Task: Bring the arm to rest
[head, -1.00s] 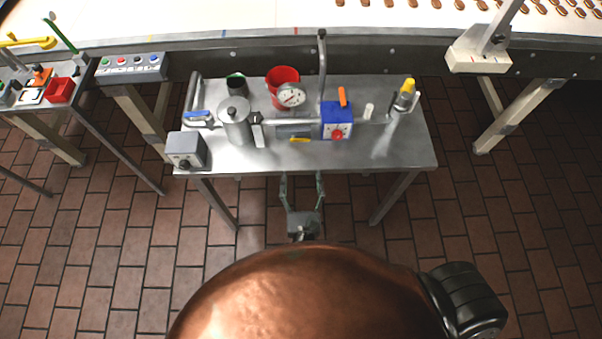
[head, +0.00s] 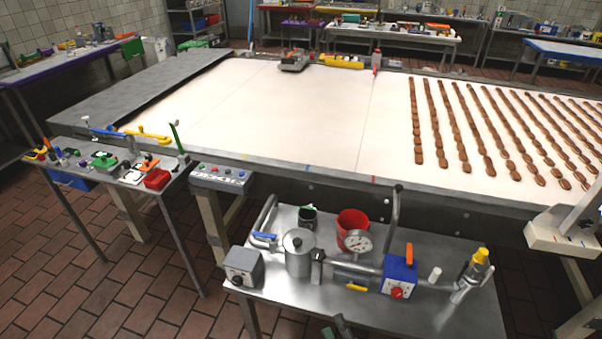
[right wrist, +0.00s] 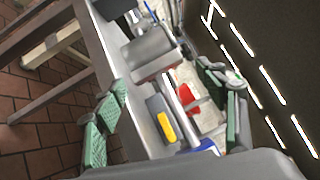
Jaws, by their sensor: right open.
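My right gripper (head: 338,329) shows only as green-padded fingertips at the bottom edge of the head view, at the near edge of the steel table. In the right wrist view its two green-padded fingers (right wrist: 165,112) stand wide apart with nothing between their pads. Beyond them lies part of the table with a grey box (right wrist: 150,55) and a yellow piece (right wrist: 167,127). My left gripper is not in view. Most of the right arm is out of the head view.
The steel table (head: 300,322) carries a grey box (head: 242,268), a metal pot (head: 298,252), a red bucket (head: 353,222), a gauge (head: 358,242) and a blue box (head: 399,274). A conveyor (head: 310,110) with rows of biscuits runs behind. Open tiled floor (head: 90,290) lies left.

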